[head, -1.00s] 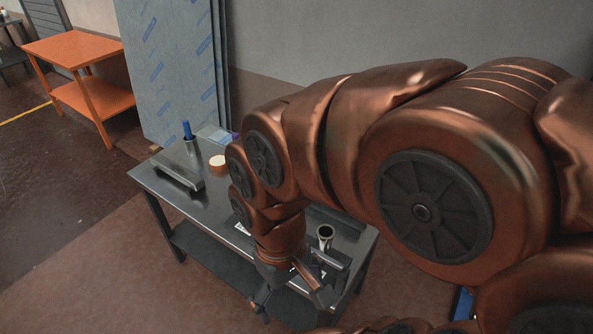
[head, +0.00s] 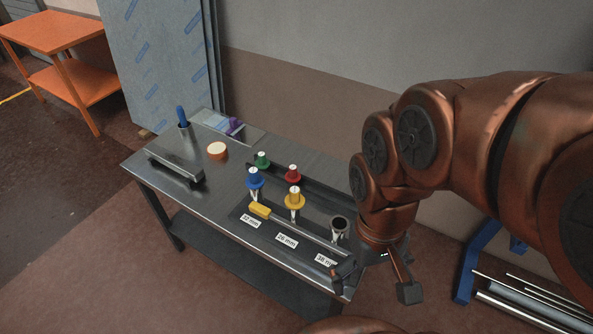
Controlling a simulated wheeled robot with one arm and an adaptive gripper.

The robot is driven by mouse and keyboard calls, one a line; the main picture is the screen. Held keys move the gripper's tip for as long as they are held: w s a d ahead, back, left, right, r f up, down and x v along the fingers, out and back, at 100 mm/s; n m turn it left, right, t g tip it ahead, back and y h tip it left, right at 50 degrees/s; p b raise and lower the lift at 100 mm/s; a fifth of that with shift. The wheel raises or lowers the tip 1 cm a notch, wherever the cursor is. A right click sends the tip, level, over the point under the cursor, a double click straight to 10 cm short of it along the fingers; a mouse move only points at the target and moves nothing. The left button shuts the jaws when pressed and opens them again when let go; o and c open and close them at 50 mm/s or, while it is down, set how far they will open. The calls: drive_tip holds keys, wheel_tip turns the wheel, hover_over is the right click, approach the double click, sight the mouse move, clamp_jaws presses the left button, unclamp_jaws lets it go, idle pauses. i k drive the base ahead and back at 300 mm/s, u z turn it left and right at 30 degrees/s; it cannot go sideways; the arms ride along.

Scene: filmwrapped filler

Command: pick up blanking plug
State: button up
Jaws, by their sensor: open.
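The blue and yellow ones sit on metal holders. A third holder (head: 340,227) at the right has a dark open top. I cannot tell which piece is the blanking plug. My gripper (head: 375,284) is open and empty, its fingers apart near the table's front right corner, right of the pieces.
An orange-and-white roll (head: 217,150), a metal bar (head: 176,164) and a cup with a blue item (head: 183,122) stand left. A blue rack with pipes (head: 478,262) is right of the table.

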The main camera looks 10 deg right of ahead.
sight(292, 175)
drive_tip(key=u, duration=0.45)
drive_tip(key=k, duration=0.6)
drive_tip(key=u, duration=1.2)
drive_tip(key=i, duration=1.2)
drive_tip(key=z, duration=0.4)
drive_tip(key=i, duration=0.8)
drive_tip(key=z, duration=1.15)
drive_tip(key=i, duration=0.35)
drive_tip(key=z, duration=0.35)
